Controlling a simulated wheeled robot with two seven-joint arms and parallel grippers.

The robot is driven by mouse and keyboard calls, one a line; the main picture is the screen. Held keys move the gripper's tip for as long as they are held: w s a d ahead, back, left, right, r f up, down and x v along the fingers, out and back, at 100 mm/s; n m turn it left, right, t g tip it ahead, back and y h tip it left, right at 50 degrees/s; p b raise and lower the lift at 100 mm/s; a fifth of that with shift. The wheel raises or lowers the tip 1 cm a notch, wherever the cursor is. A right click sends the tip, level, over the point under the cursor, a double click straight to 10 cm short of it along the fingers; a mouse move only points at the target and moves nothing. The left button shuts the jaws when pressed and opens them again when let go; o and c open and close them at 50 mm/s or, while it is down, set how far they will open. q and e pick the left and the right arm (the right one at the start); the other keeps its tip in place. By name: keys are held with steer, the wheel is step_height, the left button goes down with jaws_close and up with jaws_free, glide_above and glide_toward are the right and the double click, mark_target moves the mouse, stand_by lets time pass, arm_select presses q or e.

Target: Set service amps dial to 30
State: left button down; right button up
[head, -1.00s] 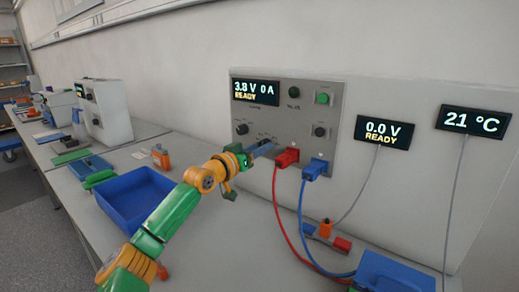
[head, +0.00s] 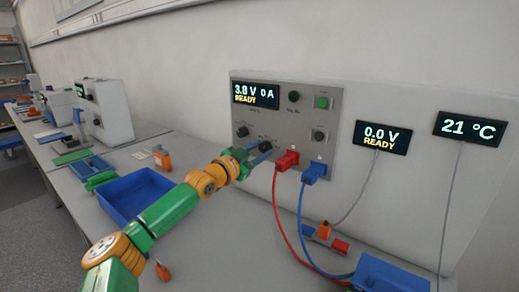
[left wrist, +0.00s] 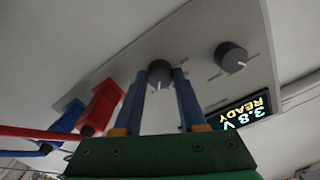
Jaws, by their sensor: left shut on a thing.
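The grey cycler panel (head: 300,120) carries several dark dials and a display (head: 256,94) reading 3.8 V, 0 A, READY. My left gripper (head: 262,148) is at the lower middle dial (head: 266,144). In the left wrist view, its two blue fingers (left wrist: 159,85) are closed on either side of this dial (left wrist: 159,70), whose white pointer mark shows. Another dial (left wrist: 230,57) sits beside it, nearer the display, and is free; it is also in the head view (head: 242,131). The dial labels and scale numbers are too small to read. My right gripper is not in view.
Red (head: 287,160) and blue (head: 315,170) plugs with hanging cables sit just right of the gripper. A blue tray (head: 135,198) stands on the bench at the left. Small displays read 0.0 V READY (head: 383,137) and 21 °C (head: 470,126).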

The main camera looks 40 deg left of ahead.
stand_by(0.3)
arm_select(q)
steer(key=shift+f, duration=0.1)
steer(key=shift+c, duration=2.3)
jaws_free()
steer(key=shift+s+f, duration=0.1)
steer(key=shift+s, duration=0.05)
steer(key=s+b, duration=0.6)
steer(key=b, duration=0.5)
steer(key=shift+s+d+b, duration=0.4)
